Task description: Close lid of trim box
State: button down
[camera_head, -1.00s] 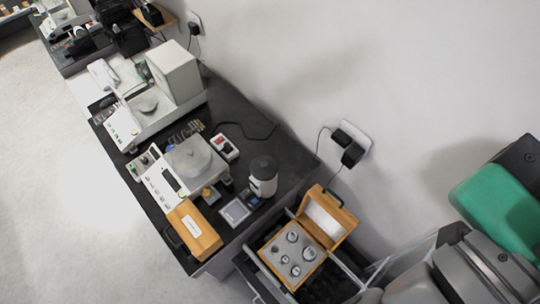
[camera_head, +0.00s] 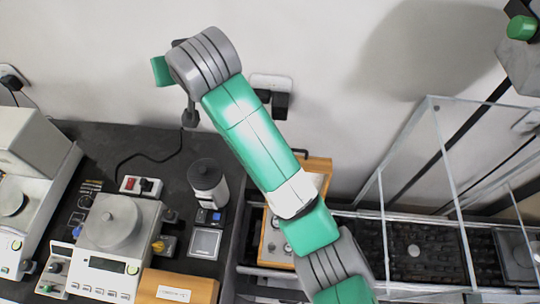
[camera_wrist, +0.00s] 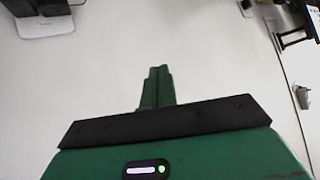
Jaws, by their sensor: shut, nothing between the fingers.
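I take the open wooden box as the trim box (camera_head: 264,256). It sits at the lower middle of the head view, and round metal weights show inside it. Its lid (camera_head: 320,165) stands open at the back, towards the wall. My arm crosses in front and hides much of the box and lid. My gripper (camera_wrist: 157,72) shows in the wrist view with its green fingers together and nothing between them. In that view it faces a pale, bare surface, with no box near it. I cannot make it out in the head view.
A closed, labelled wooden box (camera_head: 180,290) stands left of the trim box. A balance (camera_head: 112,225), a grey canister (camera_head: 207,182) and a small display unit (camera_head: 205,242) stand on the dark table. A clear-walled enclosure (camera_head: 430,190) stands to the right. A wall plug (camera_head: 272,92) is behind.

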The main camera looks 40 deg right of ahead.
jog(key=s+d+f+m+g+h+b, duration=0.1)
jog(key=s+d+f+m+g+b, duration=0.3)
jog(key=d+f, duration=0.75)
jog(key=s+d+f+m+g+h+b, duration=0.15)
jog(key=s+d+f+g, duration=0.25)
jog(key=s+d+f, duration=0.5)
jog(key=w+d+r+b+x, duration=0.1)
jog(key=w+b+x, duration=0.15)
jog(key=x, duration=1.05)
jog(key=shift+y, duration=0.35)
jog(key=s+a, duration=0.1)
jog(key=s, duration=0.1)
jog(key=s+a, duration=0.1)
jog(key=shift+s+a+r, duration=0.15)
jog(key=shift+s+r, duration=0.05)
jog(key=shift+s, duration=0.2)
jog(key=shift+r, duration=0.1)
